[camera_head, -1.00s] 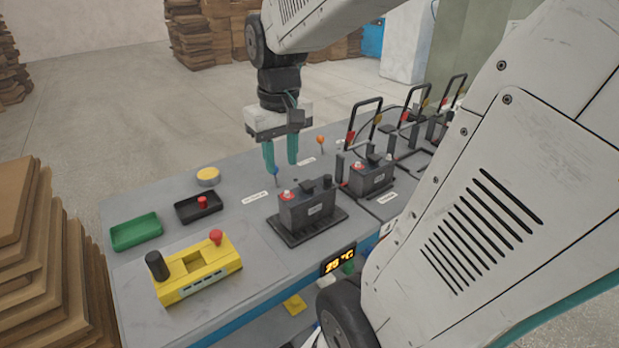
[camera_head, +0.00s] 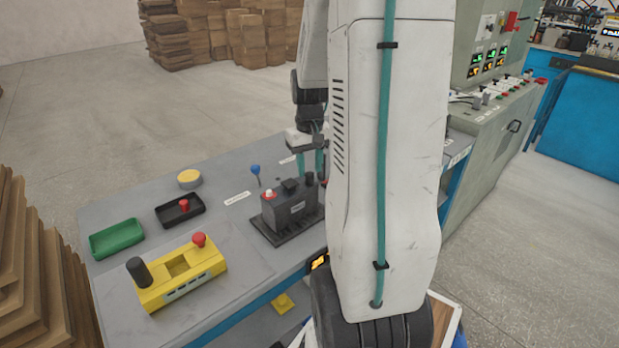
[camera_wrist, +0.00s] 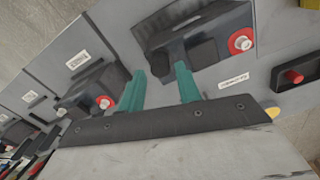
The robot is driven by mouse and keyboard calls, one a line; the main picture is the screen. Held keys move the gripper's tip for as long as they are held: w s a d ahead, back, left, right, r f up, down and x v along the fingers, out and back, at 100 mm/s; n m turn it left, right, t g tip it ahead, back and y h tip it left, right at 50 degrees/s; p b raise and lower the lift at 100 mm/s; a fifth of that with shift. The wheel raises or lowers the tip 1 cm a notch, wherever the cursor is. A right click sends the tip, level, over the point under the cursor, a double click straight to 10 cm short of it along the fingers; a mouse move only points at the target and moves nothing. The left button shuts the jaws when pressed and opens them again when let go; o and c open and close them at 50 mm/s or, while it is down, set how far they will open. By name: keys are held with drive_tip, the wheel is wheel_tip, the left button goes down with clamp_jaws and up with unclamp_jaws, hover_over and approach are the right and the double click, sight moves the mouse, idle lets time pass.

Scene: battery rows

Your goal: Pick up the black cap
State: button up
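In the head view, the near battery (camera_head: 290,212) is a dark block on a base. It has a red-ringed terminal (camera_head: 268,193) at left and a black cap (camera_head: 309,179) at its right end. My gripper (camera_head: 309,164) is above and behind that end, partly hidden by my arm. In the wrist view, its teal fingers (camera_wrist: 160,84) are apart with nothing seen between them. The near battery (camera_wrist: 215,30) shows beyond one finger, with its red-ringed terminal (camera_wrist: 241,41). A second battery (camera_wrist: 85,90) lies to the left.
A yellow box (camera_head: 182,275) carries a black cylinder (camera_head: 139,271) and a red knob (camera_head: 199,240). A green tray (camera_head: 117,239), a black tray (camera_head: 180,211) with a red cap (camera_head: 184,205), and a yellow disc (camera_head: 189,178) stand left.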

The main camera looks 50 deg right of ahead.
drive_tip(key=shift+f, duration=0.8)
drive_tip(key=c, duration=0.7)
drive_tip(key=shift+r, duration=0.85)
wheel_tip(320, 180, up, 2)
drive_tip(key=shift+s+a+r, duration=0.1)
drive_tip(key=s+a, duration=0.3)
drive_tip(key=s, duration=0.1)
drive_tip(key=s+a, duration=0.3)
drive_tip(key=a, duration=0.1)
drive_tip(key=s+a+r, duration=0.1)
drive_tip(key=s+a, duration=0.2)
drive_tip(key=s, duration=0.1)
drive_tip(key=shift+s+a+r, duration=0.1)
drive_tip(key=shift+s+a, duration=0.2)
drive_tip(key=shift+a, duration=0.1)
drive_tip(key=shift+r, duration=0.65)
drive_tip(key=shift+r, duration=2.45)
